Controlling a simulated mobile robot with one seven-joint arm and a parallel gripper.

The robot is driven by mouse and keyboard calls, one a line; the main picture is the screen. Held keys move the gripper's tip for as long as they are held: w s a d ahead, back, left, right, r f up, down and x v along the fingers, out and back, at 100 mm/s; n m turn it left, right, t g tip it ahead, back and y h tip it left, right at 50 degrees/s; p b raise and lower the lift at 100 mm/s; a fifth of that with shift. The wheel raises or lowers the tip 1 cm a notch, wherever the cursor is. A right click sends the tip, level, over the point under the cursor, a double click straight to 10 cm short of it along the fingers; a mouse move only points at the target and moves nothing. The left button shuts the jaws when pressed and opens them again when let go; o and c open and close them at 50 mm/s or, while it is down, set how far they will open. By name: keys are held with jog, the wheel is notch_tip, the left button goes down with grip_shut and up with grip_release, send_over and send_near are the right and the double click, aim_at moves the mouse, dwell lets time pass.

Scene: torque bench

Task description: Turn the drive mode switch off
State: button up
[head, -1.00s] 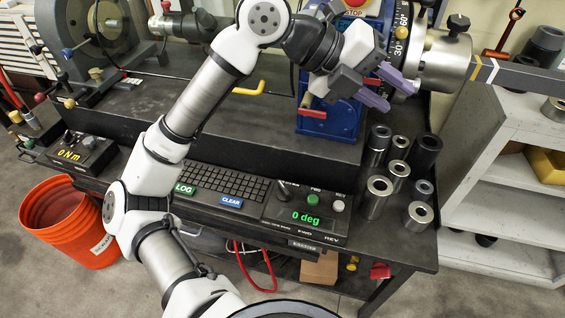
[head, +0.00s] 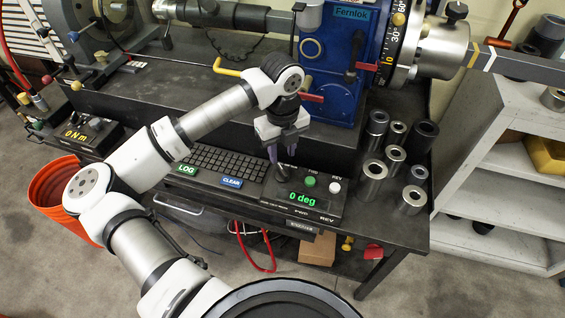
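The control box (head: 262,199) with a green "0 deg" display (head: 303,198) sits at the bench's front edge. A dark upright switch lever (head: 283,174) stands on its left part. I cannot read its label, so I cannot tell whether it is the drive mode switch or its position. My gripper (head: 282,160) points down just above and behind the lever. Its purple fingers look apart, with a small gap between them. The lever's top is close to the fingertips; I cannot tell whether they touch.
A green button (head: 310,181) and a white button (head: 334,188) are right of the lever. A keyboard (head: 222,164) lies to the left. Several metal sockets (head: 373,180) stand to the right. The blue machine (head: 335,60) with an angle dial rises behind.

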aim_at(283, 169)
notch_tip(283, 169, down, 7)
jog(key=shift+r+p, duration=0.2)
jog(key=shift+p, duration=0.5)
grip_shut()
